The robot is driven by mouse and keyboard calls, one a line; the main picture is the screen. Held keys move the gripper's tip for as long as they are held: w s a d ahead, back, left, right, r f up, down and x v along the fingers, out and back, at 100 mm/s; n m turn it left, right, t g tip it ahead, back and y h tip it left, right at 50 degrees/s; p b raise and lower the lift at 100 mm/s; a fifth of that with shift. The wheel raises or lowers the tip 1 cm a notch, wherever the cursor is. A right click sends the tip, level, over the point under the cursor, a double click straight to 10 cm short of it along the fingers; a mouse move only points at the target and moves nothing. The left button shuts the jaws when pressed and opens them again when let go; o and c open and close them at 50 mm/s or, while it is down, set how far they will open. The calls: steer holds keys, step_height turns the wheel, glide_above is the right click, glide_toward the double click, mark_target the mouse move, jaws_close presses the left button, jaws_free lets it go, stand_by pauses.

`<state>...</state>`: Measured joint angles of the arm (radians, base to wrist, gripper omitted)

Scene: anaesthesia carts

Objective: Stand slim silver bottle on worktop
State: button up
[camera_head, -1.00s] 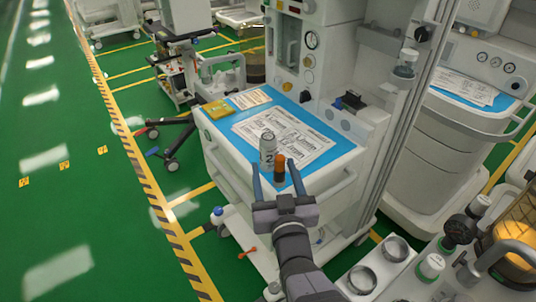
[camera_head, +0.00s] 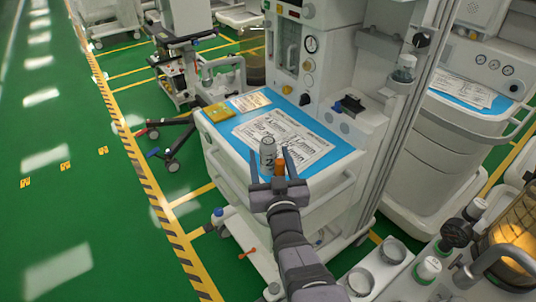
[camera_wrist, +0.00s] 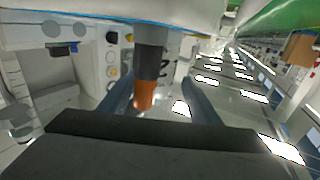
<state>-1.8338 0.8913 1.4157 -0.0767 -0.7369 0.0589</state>
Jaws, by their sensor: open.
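My gripper (camera_head: 271,155) is open, with one finger on each side in the head view. In the wrist view, which is upside down, the orange-topped bottle (camera_wrist: 146,92) lies between the spread fingers (camera_wrist: 158,92). I cannot tell whether either finger touches it. The silver bottle's lower part is partly hidden by the orange-topped bottle and my gripper.
Printed sheets (camera_head: 285,135) lie under and behind the bottles. A yellow packet (camera_head: 216,112) lies at the worktop's left corner. The cart's upright column (camera_head: 310,55) rises behind, and a white rail (camera_head: 335,193) runs along its front.

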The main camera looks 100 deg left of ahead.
steer(key=shift+s+a, duration=0.1)
steer(key=shift+a, duration=0.2)
steer(key=shift+c, duration=0.3)
steer(key=c, duration=1.2)
steer(key=shift+r, duration=0.15)
step_height(320, 180, up, 25)
steer(key=p, duration=1.4)
steer(key=shift+r+p, duration=0.15)
steer(key=shift+p, duration=0.2)
